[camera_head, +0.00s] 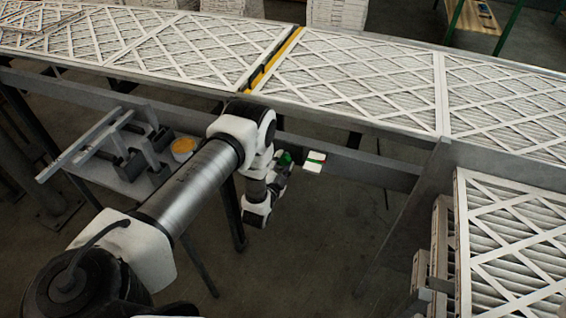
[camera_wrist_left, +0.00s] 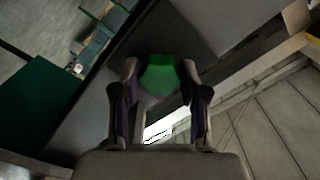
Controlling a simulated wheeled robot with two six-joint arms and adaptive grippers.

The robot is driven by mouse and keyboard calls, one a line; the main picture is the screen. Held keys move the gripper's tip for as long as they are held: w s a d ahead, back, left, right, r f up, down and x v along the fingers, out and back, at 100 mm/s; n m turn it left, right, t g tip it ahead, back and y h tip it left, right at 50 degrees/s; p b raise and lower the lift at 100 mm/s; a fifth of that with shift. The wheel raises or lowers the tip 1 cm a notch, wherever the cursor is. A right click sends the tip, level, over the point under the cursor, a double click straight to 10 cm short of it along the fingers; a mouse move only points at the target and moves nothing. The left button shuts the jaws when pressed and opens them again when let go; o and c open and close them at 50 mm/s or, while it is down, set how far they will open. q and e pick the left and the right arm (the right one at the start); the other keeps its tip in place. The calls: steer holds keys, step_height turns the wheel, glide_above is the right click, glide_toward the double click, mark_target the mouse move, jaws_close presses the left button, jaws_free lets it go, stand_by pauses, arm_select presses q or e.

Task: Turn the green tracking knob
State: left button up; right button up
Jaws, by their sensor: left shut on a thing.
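The green tracking knob (camera_wrist_left: 160,76) shows in the left wrist view, between the fingertips of my left gripper (camera_wrist_left: 160,80). The two fingers stand on either side of it and are shut on it. In the head view the green knob (camera_head: 285,159) shows as a small green patch beside my left gripper (camera_head: 280,170), under the conveyor's front rail. The arm hides part of that area. My right gripper is in neither view.
White-framed filters (camera_head: 350,80) lie on the conveyor above the knob. A grey side table (camera_head: 125,185) with metal brackets and a yellow-orange round item (camera_head: 183,146) stands to the left. More filters (camera_head: 515,240) stand at right.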

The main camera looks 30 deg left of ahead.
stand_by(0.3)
arm_select(q)
steer(key=o, duration=1.1)
steer(key=shift+o, duration=0.2)
steer(key=v, duration=0.7)
steer(key=shift+s, duration=0.25)
